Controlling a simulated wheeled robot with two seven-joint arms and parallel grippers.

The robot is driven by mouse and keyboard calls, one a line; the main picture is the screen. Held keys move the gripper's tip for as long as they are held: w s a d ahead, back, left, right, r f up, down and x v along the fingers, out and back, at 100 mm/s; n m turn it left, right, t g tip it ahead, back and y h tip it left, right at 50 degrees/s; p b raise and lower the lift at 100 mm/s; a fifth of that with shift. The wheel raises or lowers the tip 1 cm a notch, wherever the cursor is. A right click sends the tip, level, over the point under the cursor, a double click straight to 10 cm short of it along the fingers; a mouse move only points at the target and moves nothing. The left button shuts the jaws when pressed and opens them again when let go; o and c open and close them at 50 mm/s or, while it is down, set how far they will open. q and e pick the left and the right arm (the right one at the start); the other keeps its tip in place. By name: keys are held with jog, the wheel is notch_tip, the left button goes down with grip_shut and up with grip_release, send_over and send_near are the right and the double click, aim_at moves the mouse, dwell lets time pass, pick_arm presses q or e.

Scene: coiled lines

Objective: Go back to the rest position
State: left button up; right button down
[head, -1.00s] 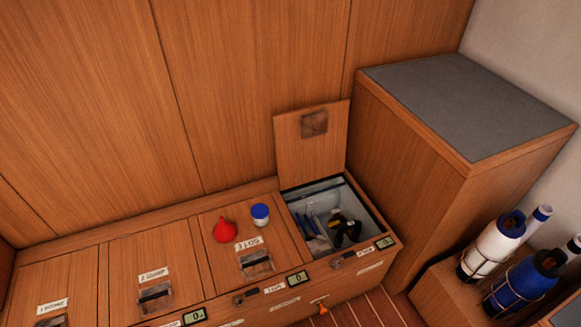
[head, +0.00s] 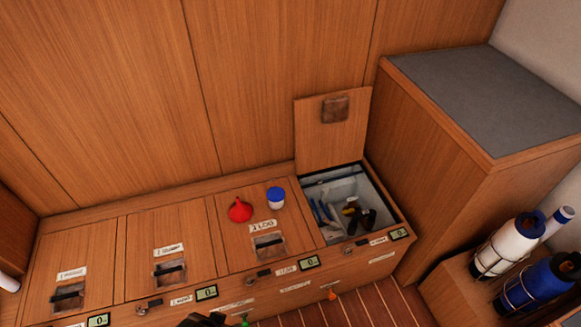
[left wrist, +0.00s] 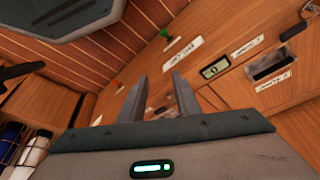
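My left gripper (left wrist: 160,98) shows in the left wrist view with its two grey fingers apart and nothing between them. It is clear of the wooden locker bench behind it. In the head view a dark part, probably of my arm or gripper, shows at the bottom edge in front of the bench (head: 82,228). My right gripper cannot be made out in the head view. A dark shape at the left edge of the left wrist view may be part of it.
One locker lid (head: 318,132) stands open over a bin (head: 381,205) with tools inside. A red funnel (head: 240,210) and a blue-capped white jar (head: 276,198) stand on the neighbouring closed lid. A grey-topped cabinet (head: 490,90) and strapped white (head: 507,246) and blue (head: 538,288) bottles are at right.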

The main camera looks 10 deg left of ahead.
pick_arm(q)
notch_tip(320, 180, down, 20)
jog(key=s+d+t, duration=0.1)
jog(key=s, duration=0.1)
jog(key=shift+s+d+f+h, duration=0.25)
jog(key=shift+s+d+h, duration=0.05)
jog(key=shift+s+d, duration=0.1)
dwell(0.5)
